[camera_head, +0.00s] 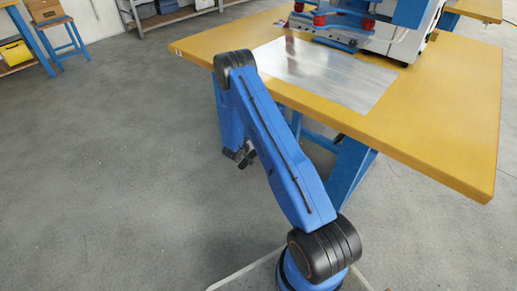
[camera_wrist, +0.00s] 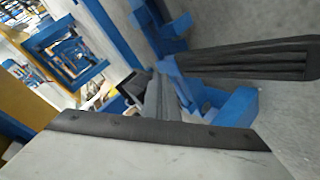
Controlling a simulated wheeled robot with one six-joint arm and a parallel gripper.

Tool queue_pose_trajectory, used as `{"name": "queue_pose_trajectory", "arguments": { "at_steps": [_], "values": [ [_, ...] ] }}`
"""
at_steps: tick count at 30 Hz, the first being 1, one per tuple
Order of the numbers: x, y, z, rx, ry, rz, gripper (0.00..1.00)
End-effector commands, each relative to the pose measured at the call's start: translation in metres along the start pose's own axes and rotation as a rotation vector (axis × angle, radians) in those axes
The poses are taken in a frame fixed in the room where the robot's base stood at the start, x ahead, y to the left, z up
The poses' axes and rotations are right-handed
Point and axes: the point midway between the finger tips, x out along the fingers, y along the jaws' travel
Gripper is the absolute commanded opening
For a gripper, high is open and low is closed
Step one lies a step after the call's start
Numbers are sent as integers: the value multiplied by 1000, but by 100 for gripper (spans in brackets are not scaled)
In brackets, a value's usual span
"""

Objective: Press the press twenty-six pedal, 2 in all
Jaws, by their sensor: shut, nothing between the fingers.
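The press (camera_head: 350,25), with blue parts and red knobs, stands on the yellow-topped table at the upper right of the head view. In the wrist view, a dark ribbed tread (camera_wrist: 255,60) beside blue metal parts at the right looks like the pedal. I cannot make out the pedal in the head view. My gripper (camera_head: 244,156) hangs low by the table's near left side, small and dark.
The yellow table (camera_head: 440,135) carries a shiny metal sheet (camera_head: 325,72) and overhangs its blue legs (camera_head: 350,180). A blue stool (camera_head: 60,42) stands far left beside shelving with a yellow box (camera_head: 17,53). The grey floor at left is clear.

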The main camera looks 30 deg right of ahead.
Motion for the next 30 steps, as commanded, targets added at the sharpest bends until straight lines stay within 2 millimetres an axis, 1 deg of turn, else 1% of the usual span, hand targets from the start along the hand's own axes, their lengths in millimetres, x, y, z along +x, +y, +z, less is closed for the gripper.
{"name": "queue_pose_trajectory", "arguments": {
  "at_steps": [12, 18, 30],
  "values": [
    [-23, 17, -18, 1, 2, 0, 0],
    [-32, 24, -24, 2, 2, 1, 0],
    [-32, 24, -24, 1, 1, 1, 0]
  ]
}}
